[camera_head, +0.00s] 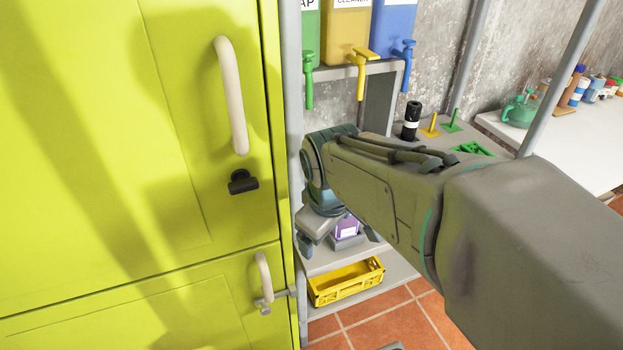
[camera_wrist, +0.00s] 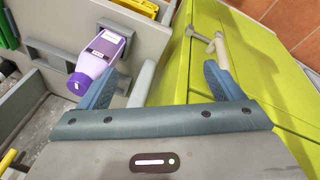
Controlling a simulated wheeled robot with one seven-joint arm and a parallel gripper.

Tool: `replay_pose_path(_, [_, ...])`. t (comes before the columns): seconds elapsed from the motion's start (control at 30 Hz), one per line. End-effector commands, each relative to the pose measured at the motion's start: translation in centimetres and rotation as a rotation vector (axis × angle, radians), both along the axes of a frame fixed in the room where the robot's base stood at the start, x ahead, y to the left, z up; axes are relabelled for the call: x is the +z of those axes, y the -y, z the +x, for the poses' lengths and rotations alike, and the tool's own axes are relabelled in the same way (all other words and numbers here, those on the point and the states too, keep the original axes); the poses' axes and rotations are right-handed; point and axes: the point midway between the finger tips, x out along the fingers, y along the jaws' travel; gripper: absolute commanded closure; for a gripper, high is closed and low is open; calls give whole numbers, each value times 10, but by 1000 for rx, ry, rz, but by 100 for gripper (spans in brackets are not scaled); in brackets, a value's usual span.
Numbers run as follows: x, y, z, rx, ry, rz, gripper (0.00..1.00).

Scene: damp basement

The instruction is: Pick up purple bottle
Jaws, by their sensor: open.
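The purple bottle (camera_head: 348,226), with a white label, stands on a shelf of the rack, partly hidden by my arm in the head view. In the wrist view the purple bottle (camera_wrist: 98,54) shows at the upper left, with its dark purple cap toward the lower left. My gripper (camera_wrist: 165,78) is open, its two blue fingers wide apart with nothing between them. The bottle appears beyond the left finger, which covers part of its edge. In the head view my gripper (camera_head: 338,240) hangs at the shelf near the bottle; contact cannot be told.
A yellow-green cabinet (camera_head: 130,150) with pale handles stands close on the left. A yellow crate (camera_head: 345,282) sits on the shelf below. Colored dispensers (camera_head: 346,35) with taps are above. A black bottle (camera_head: 411,120) stands on the rack, and a white table (camera_head: 590,150) is at right.

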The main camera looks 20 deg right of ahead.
Motion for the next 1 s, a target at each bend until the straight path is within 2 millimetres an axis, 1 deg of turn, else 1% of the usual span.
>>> replay_pose_path(0.03, [8, 5, 8, 99, -11, -43, 13])
replay_pose_path(0.2, [23, 21, 33, 483, -58, -196, 13])
replay_pose_path(0.5, [45, 53, 77, 1152, -187, -440, 13])
replay_pose_path(0.6, [50, 63, 90, 1347, -235, -504, 13])
replay_pose_path(0.7, [54, 71, 100, 1503, -274, -552, 13])
replay_pose_path(0.8, [56, 76, 106, 1614, -304, -584, 13])
replay_pose_path(0.9, [56, 80, 110, 1674, -321, -600, 13])
replay_pose_path(1.0, [48, 83, 113, 1698, -329, -605, 13])
